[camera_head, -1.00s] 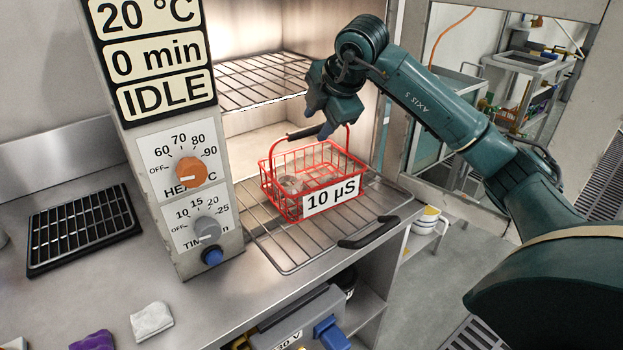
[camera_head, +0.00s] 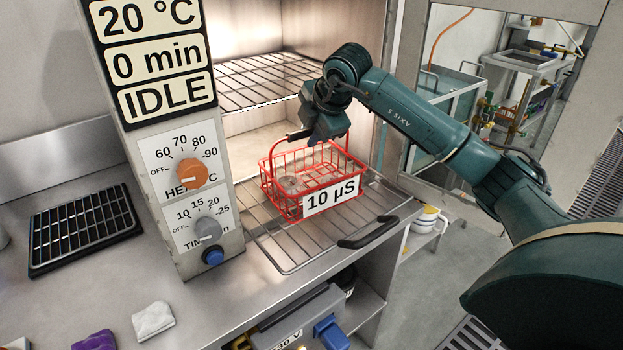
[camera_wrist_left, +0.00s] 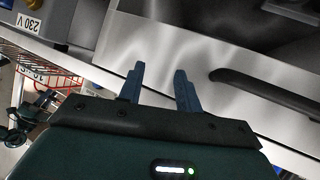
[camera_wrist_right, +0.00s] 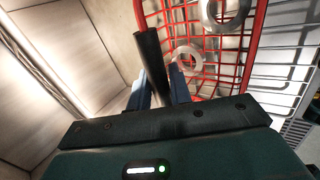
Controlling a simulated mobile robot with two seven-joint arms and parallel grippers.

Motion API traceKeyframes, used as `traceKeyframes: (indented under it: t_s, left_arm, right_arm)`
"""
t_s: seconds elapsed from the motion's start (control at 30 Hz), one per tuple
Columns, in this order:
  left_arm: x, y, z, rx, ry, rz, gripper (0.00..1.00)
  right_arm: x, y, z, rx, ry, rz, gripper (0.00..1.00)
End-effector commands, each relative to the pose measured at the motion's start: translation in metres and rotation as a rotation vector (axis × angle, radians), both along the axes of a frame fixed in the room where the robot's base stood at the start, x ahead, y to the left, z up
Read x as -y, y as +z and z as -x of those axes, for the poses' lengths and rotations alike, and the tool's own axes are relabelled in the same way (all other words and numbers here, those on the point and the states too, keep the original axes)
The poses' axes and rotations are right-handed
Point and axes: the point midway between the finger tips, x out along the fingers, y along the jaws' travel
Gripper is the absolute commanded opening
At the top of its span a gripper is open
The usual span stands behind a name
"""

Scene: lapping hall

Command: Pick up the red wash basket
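The red wash basket (camera_head: 300,200) is a wire basket labelled "10 µS". It stands upright on the wire rack (camera_head: 285,240) in front of the open oven, with ring-shaped parts inside. Its black handle grip (camera_head: 299,135) is raised, partly hidden by my right gripper (camera_head: 326,141). In the right wrist view the grip (camera_wrist_right: 151,65) runs between the fingers of my right gripper (camera_wrist_right: 158,80), which look apart. I cannot tell whether they touch it. My left gripper (camera_wrist_left: 159,72) is open and empty near a metal surface, and is outside the head view.
The control panel (camera_head: 180,160) stands close at the left of the basket. A black grid tray (camera_head: 82,228), a white cloth (camera_head: 153,320) and a purple cloth (camera_head: 95,340) lie on the bench. A black rack handle (camera_head: 368,232) sticks out in front. The upper oven rack (camera_head: 262,82) is empty.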

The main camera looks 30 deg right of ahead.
Motion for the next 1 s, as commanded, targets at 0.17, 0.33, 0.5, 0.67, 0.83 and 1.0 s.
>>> traceKeyframes:
  t_s: [0.17, 0.33, 0.5, 0.67, 0.83, 1.0]
  left_arm:
    - [0.0, 0.002, 0.0, 0.004, 0.0, 0.002, 0.34]
    - [0.0, 0.002, -0.001, 0.005, 0.0, 0.002, 0.34]
    - [0.0, 0.002, 0.0, 0.004, 0.0, 0.002, 0.34]
    - [0.0, 0.002, 0.0, 0.004, 0.0, 0.002, 0.34]
    - [0.0, 0.002, 0.0, 0.002, -0.001, 0.001, 0.34]
    - [0.0, 0.001, 0.001, 0.0, -0.001, 0.0, 0.34]
  right_arm:
    - [0.0, 0.0, 0.0, 0.0, 0.0, 0.0, 0.06]
    - [0.0, 0.0, 0.0, 0.0, 0.0, 0.0, 0.0]
    - [0.0, 0.0, 0.0, 0.0, 0.0, 0.0, 0.0]
    - [0.0, 0.004, -0.001, 0.01, 0.0, -0.001, 0.0]
    - [0.0, 0.005, -0.001, 0.009, 0.0, -0.001, 0.0]
    - [0.0, 0.017, -0.001, 0.012, -0.001, -0.002, 0.0]
